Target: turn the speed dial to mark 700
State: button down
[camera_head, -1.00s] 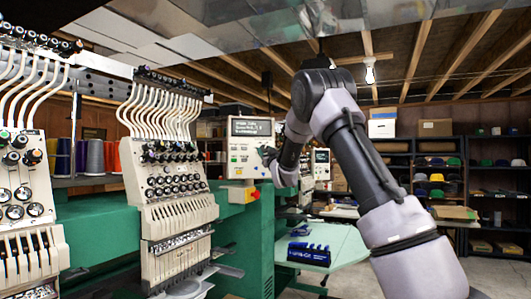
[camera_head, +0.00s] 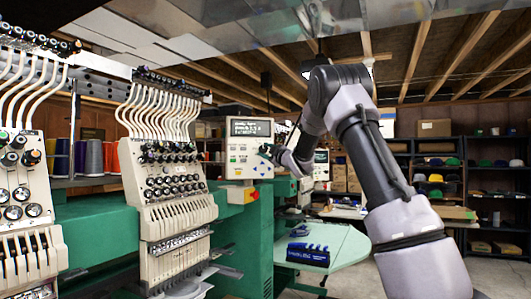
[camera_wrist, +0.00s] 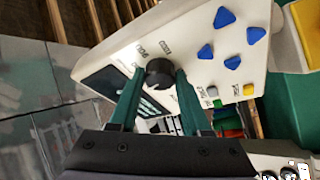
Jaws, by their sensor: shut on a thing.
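The control panel (camera_head: 241,160) is a pale box with a dark screen, on the green machine beside the embroidery head. In the wrist view the panel (camera_wrist: 200,75) appears tilted, with its round black speed dial (camera_wrist: 159,72) between the two green fingers. My gripper (camera_wrist: 160,76) is shut on the dial. Small printed marks surround the dial, but I cannot read them or tell which one it points to. In the head view my gripper (camera_head: 267,152) is at the panel's right side, and hides the dial there.
Blue arrow buttons (camera_wrist: 231,62) and small coloured buttons lie beside the dial on the panel. A red-and-yellow switch box (camera_head: 251,195) hangs under it. A multi-needle head (camera_head: 170,190) stands to the left. A blue object (camera_head: 308,254) lies on the pale green table.

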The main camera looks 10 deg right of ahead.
jog(key=shift+n+g, duration=0.3)
jog(key=shift+n, duration=0.7)
jog(key=shift+c, duration=1.8)
grip_release()
jog(key=v, duration=1)
jog(key=shift+s+d, duration=0.3)
jog(key=shift+s, duration=0.05)
